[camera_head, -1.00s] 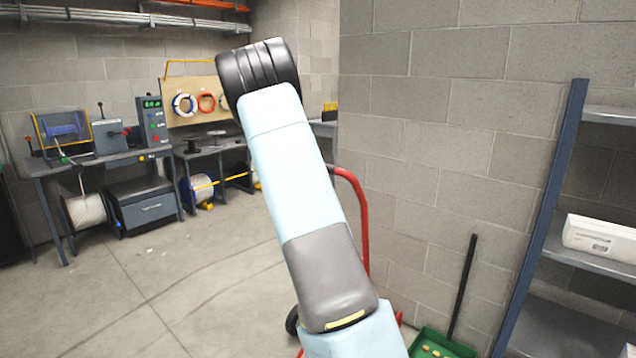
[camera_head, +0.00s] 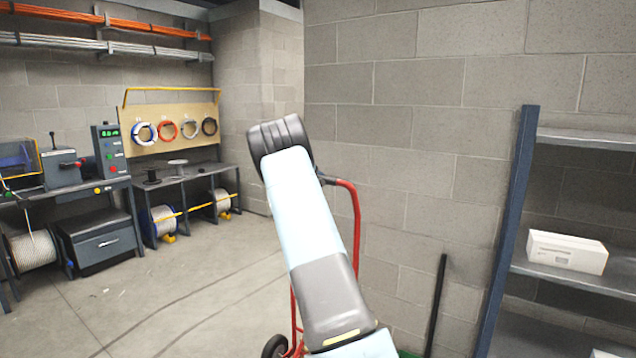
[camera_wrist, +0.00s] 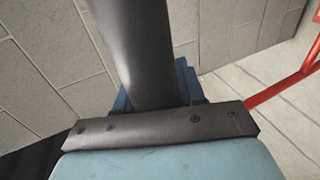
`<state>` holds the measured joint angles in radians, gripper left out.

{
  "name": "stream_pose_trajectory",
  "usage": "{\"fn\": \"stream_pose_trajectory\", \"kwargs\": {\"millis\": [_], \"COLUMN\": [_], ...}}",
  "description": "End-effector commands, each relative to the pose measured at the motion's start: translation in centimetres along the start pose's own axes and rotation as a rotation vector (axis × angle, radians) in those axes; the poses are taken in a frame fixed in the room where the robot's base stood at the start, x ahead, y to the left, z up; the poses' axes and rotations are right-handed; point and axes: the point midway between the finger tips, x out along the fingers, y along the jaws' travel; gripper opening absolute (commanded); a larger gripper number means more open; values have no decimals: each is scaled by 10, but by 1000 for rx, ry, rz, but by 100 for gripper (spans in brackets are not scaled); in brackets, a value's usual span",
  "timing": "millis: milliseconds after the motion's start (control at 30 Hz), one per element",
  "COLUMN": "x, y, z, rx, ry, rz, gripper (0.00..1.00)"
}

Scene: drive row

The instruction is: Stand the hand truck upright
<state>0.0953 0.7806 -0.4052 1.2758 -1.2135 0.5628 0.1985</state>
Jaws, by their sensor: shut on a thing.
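The hand truck (camera_head: 356,220) has a red tube frame and stands in front of the block wall in the head view. Its frame looks close to upright, and a black wheel (camera_head: 275,347) shows at the bottom edge. My arm hides much of it, and its base is out of view. In the wrist view, its red tube (camera_wrist: 275,92) crosses at the right. My gripper (camera_wrist: 160,100) has blue fingers and is shut around a dark bar, which looks like the truck's handle grip. The fingertips are partly hidden behind that bar.
A blue-post shelf (camera_head: 512,220) with a white box (camera_head: 566,252) stands at the right. A black pole (camera_head: 436,305) leans by the wall, with a green edge near its foot. Workbenches (camera_head: 180,175) with cable reels stand at the left. The floor between is clear.

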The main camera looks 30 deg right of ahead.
Motion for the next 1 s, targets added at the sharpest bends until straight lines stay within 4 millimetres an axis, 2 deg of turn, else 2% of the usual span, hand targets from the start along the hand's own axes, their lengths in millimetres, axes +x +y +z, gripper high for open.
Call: {"fn": "stream_pose_trajectory", "kwargs": {"millis": [33,300,333,500,833,1000], "x": [6,6,6,5,2,-18], "y": [10,12,12,11,10,8], "z": [9,9,9,9,9,6], "rx": [5,5,5,4,2,1], "ry": [-9,-10,-10,-11,-13,-10], "rz": [13,15,15,15,14,12], "gripper": [0,0,41,57,58,58]}}
